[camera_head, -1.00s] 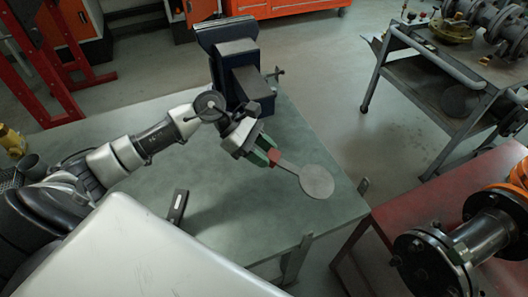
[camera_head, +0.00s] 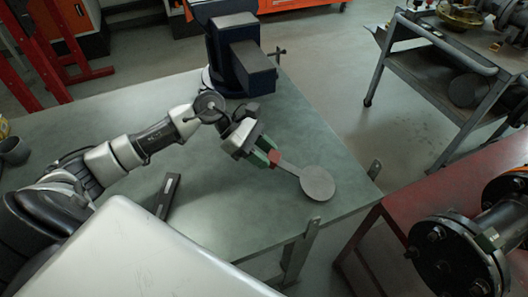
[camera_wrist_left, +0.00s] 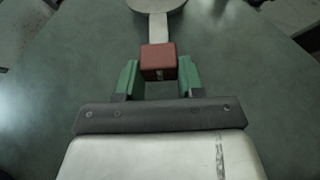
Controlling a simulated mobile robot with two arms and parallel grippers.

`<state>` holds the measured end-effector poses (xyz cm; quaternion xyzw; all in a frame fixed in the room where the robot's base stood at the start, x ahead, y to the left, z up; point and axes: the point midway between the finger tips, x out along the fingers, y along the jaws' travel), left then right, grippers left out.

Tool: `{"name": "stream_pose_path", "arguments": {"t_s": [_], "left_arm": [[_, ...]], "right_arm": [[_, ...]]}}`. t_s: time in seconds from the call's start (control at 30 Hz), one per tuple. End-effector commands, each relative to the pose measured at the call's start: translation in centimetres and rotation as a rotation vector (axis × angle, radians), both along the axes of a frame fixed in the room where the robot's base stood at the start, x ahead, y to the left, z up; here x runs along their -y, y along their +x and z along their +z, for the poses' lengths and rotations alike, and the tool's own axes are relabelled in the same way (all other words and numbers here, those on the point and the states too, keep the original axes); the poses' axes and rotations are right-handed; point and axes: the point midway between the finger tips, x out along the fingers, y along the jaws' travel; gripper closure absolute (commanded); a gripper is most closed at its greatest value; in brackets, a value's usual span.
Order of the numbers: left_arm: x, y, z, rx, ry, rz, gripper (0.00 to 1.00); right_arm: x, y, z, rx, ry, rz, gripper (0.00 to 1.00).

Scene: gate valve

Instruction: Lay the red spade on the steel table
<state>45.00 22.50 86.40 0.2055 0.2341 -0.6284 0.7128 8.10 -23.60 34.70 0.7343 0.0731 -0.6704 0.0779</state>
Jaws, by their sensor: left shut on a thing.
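The red spade is a flat grey disc (camera_head: 318,183) on a thin grey stem with a small red block (camera_head: 275,157) at its end. My left gripper (camera_head: 270,158) has green fingers shut on the red block. The wrist view shows the same red block (camera_wrist_left: 158,62) between the green fingers, with the stem and part of the disc beyond it. The spade is over the right part of the grey-green steel table (camera_head: 225,215). I cannot tell whether the disc touches the tabletop. My right gripper is not in view.
A dark blue vise (camera_head: 225,65) stands at the table's far side. A dark bar (camera_head: 168,196) lies near my left arm, and a grey cup (camera_head: 14,150) is at the far left. A red table (camera_head: 400,225) with flanged pipe (camera_head: 450,260) stands right. A cart (camera_head: 440,75) is behind.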

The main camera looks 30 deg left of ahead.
Motion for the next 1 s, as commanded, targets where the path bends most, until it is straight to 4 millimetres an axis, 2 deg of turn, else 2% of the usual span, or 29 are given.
{"name": "stream_pose_path", "arguments": {"t_s": [0.27, 0.3, 0.5, 0.77, 0.87, 1.0], "left_arm": [[0.0, 0.0, 0.0, 0.003, -0.002, 0.000, 1.00], [0.0, 0.0, 0.0, 0.003, -0.002, 0.000, 0.61], [0.0, 0.0, 0.0, 0.002, -0.002, 0.000, 0.32], [-0.1, 0.0, -0.2, 0.000, 0.001, 0.000, 0.32], [-0.7, 0.0, 0.2, 0.001, 0.002, 0.002, 0.32], [-2.4, -0.3, 1.4, 0.003, 0.004, 0.001, 0.32]], "right_arm": [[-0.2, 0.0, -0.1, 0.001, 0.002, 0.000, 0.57], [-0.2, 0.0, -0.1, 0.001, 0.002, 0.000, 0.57], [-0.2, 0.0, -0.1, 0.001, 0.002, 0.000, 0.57], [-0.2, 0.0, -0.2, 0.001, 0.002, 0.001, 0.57], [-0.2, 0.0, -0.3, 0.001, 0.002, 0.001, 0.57], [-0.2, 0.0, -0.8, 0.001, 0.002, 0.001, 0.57]]}}
